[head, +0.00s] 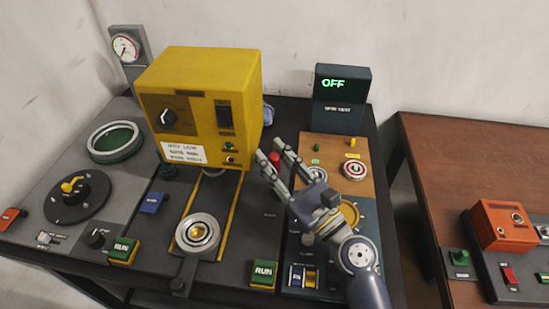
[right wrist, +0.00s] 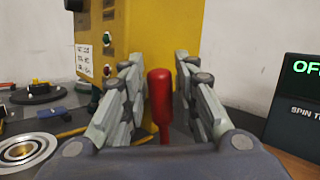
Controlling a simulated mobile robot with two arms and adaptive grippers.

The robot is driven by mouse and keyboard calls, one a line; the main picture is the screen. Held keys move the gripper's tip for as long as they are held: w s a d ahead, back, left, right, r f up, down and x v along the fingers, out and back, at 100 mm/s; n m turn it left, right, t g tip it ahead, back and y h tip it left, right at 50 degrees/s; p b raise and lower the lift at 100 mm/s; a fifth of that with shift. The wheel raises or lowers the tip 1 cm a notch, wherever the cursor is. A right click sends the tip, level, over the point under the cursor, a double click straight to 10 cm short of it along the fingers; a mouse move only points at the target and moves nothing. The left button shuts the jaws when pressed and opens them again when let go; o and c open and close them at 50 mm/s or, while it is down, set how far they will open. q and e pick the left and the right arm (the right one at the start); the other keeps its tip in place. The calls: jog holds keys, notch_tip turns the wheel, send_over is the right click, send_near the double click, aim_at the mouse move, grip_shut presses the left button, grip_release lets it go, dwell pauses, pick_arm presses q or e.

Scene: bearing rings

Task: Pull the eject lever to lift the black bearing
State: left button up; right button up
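A red upright handle (right wrist: 160,100), which looks like the eject lever, stands between the fingers of my right gripper (right wrist: 159,60) in the right wrist view. The fingers are apart, with a gap on each side of the handle. In the head view the red knob (head: 274,158) shows between the fingers of my right gripper (head: 269,149), beside the yellow box. A metal ring (head: 316,173) is partly hidden behind the gripper. I cannot clearly make out the black bearing. My left gripper is not in view.
The yellow box (head: 205,85) stands left of the gripper. A dark "OFF" display (head: 342,85) stands behind on the right. A brown table (head: 470,155) stands at right.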

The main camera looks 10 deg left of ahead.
jog(key=shift+s+d+f, duration=0.15)
jog(key=shift+d, duration=0.05)
jog(key=v, duration=1.1)
jog(key=shift+s+d, duration=0.2)
jog(key=shift+s, duration=0.05)
jog(key=shift+c, duration=0.6)
